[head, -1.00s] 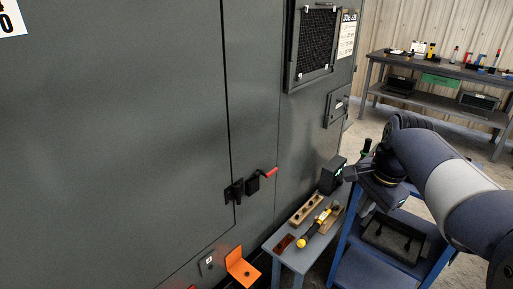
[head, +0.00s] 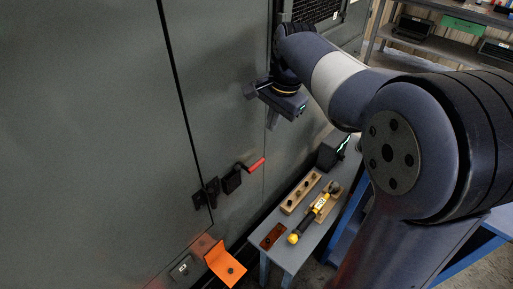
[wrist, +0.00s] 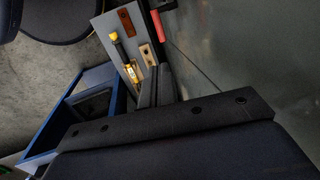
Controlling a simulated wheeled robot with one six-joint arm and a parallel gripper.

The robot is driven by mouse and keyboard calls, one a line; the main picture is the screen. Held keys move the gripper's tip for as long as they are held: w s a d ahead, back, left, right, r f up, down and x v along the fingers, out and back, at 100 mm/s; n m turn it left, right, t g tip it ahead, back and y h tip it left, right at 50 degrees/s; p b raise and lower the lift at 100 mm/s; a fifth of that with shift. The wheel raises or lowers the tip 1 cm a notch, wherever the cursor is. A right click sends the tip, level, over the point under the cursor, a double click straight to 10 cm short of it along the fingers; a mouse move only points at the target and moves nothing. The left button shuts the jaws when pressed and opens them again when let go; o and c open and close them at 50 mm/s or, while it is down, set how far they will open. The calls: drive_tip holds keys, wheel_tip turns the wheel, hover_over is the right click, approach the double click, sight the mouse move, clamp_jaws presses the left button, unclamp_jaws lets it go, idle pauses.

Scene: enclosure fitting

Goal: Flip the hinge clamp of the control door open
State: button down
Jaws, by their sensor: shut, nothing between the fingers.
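The hinge clamp (head: 231,183) is a black toggle on the grey enclosure face, low beside the seam of the control door (head: 120,130). Its red handle (head: 256,165) points right and slightly up. A black catch (head: 206,194) sits at the seam, left of the clamp body. In the wrist view the red handle (wrist: 161,26) shows near the top, and the clamp body is mostly cut off. My gripper (head: 272,123) is above and right of the handle, apart from it, fingers shut and empty. Its dark fingers also show in the wrist view (wrist: 163,85).
A grey side table (head: 284,249) below holds a yellow-black tool (head: 310,219), wooden blocks and a dark box (head: 333,152). An orange bracket (head: 225,263) stands out low by the door. A blue cart (wrist: 75,115) stands beside the table. The enclosure face around the clamp is clear.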

sight(259, 161)
drive_tip(key=shift+a, duration=0.35)
drive_tip(key=f, duration=0.4)
drive_tip(key=w+a+f, duration=0.1)
drive_tip(key=f, duration=0.4)
drive_tip(key=a+f, duration=0.1)
drive_tip(key=f, duration=0.3)
drive_tip(key=shift+w+f+b, duration=0.4)
